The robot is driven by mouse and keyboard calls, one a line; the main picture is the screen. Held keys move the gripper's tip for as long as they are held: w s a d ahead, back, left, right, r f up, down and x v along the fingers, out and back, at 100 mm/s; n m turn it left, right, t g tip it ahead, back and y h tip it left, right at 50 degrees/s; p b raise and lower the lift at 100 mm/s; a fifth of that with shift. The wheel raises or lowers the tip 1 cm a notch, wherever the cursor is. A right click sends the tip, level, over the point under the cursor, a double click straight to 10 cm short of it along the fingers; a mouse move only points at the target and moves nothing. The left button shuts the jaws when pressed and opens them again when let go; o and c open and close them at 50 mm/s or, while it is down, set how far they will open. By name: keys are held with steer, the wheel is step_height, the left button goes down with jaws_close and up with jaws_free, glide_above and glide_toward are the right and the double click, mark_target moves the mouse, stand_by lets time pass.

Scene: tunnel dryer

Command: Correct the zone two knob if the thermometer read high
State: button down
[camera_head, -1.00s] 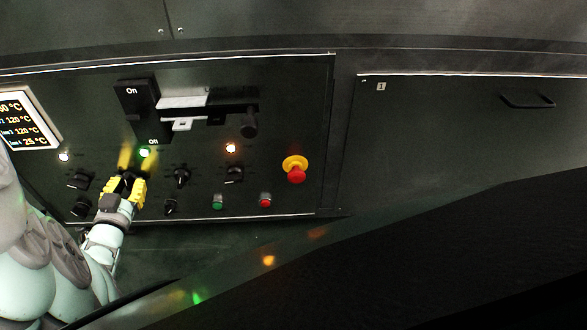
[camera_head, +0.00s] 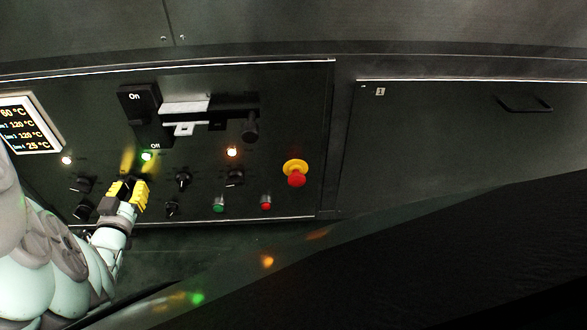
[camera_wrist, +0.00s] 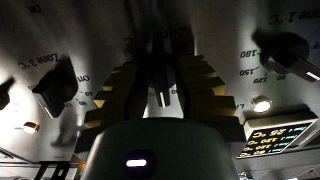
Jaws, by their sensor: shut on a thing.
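The zone two knob (camera_wrist: 158,76) is dark with a white pointer line and stands between my fingers in the wrist view. My gripper (camera_wrist: 162,62) has yellow ribbed fingers shut on its two sides. In the head view my gripper (camera_head: 128,190) is at the panel, hiding most of this knob. A display (camera_head: 25,128) at left lists several temperatures, including 60 °C, 120 °C and 25 °C. It also shows in the wrist view (camera_wrist: 277,135). No separate thermometer is seen.
The zone one knob (camera_wrist: 283,54) and zone three knob (camera_wrist: 56,88) flank my gripper. The panel also has an On/Off switch (camera_head: 140,100), a green button (camera_head: 218,204), a red button (camera_head: 265,202) and an emergency stop (camera_head: 296,176). A closed door (camera_head: 450,130) is at right.

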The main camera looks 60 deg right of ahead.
steer(key=shift+s+f+n, duration=0.1)
steer(key=shift+f+n, duration=0.15)
steer(key=shift+n, duration=0.15)
steer(key=shift+a, duration=0.1)
stand_by(0.3)
steer(key=shift+n, duration=1.7)
stand_by(0.4)
steer(key=c, duration=1.1)
jaws_free()
steer(key=shift+c, duration=0.2)
steer(key=shift+o, duration=0.7)
steer(key=shift+d+r, duration=0.2)
steer(key=shift+d, duration=0.15)
steer(key=v, duration=1.1)
steer(key=shift+s+a, duration=0.25)
steer(key=shift+a, duration=0.1)
